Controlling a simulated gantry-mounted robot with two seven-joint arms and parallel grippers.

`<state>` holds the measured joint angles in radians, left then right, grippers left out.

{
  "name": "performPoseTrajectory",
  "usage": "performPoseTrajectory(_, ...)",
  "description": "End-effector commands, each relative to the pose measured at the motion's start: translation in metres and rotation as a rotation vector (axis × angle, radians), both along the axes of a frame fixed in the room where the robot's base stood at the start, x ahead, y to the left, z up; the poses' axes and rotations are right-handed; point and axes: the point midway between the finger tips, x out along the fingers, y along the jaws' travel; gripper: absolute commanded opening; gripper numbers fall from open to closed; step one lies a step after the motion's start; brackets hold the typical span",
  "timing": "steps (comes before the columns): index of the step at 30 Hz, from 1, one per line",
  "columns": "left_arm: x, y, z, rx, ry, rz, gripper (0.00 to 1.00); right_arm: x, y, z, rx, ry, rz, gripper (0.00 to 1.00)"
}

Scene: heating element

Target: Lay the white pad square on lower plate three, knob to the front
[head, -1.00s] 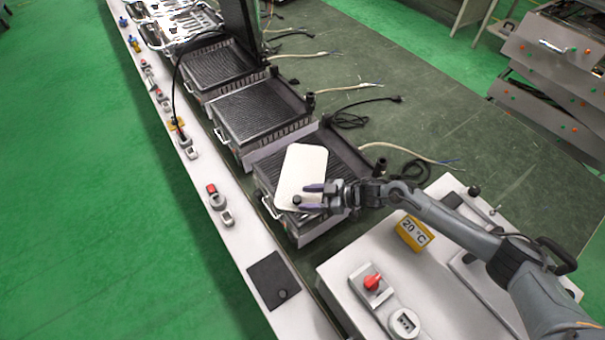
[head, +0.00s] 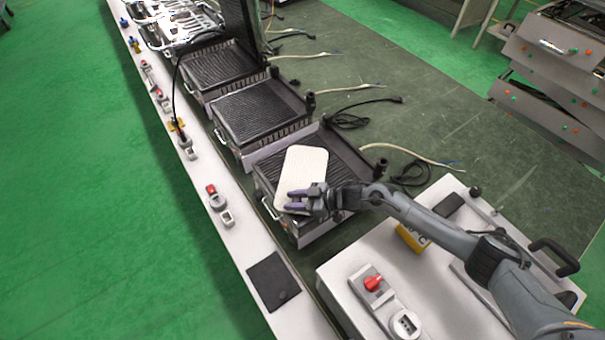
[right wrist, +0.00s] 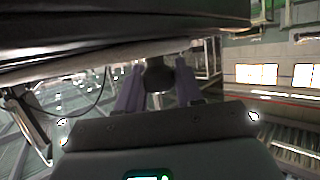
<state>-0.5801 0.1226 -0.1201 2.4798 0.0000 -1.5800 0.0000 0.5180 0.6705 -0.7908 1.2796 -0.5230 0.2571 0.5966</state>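The white pad (head: 306,167) is a rounded rectangle over the nearest ribbed lower plate (head: 345,171), turned relative to that plate's edges. Whether it touches the ribs I cannot tell. My right gripper (head: 294,200) is at the pad's front end. In the right wrist view its two fingers (right wrist: 158,88) stand on either side of the dark knob (right wrist: 159,74). I cannot tell whether they press on it. The knob is hidden by the fingers in the head view. No plate numbers are readable. My left gripper is not in view.
Two more ribbed plates (head: 258,111) and (head: 222,65) stand in a row behind. Cables (head: 345,121) lie on their right. A white rail (head: 213,225) runs along the left.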

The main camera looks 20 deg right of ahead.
Motion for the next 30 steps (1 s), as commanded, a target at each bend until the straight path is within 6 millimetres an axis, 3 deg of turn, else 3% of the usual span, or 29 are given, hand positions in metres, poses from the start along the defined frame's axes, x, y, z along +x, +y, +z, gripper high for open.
performPoseTrajectory(1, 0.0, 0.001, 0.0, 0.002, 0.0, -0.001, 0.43, 0.0, 0.0, 0.0, 0.0, 0.0, 0.0, 0.15)
performPoseTrajectory(4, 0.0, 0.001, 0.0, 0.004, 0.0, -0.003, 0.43, 0.0, 0.0, 0.0, 0.0, 0.0, 0.0, 0.0)
performPoseTrajectory(17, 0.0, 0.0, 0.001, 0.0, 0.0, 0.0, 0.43, 0.001, 0.0, 0.005, 0.001, -0.003, 0.001, 0.0)
performPoseTrajectory(23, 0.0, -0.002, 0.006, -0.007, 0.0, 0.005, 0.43, 0.001, 0.0, 0.023, 0.001, -0.006, 0.001, 0.0)
performPoseTrajectory(27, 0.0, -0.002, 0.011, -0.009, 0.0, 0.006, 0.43, -0.001, 0.0, 0.048, 0.001, -0.006, 0.002, 0.0)
performPoseTrajectory(30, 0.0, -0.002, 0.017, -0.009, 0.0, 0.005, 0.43, -0.023, 0.002, 0.055, 0.0, -0.001, 0.004, 0.0)
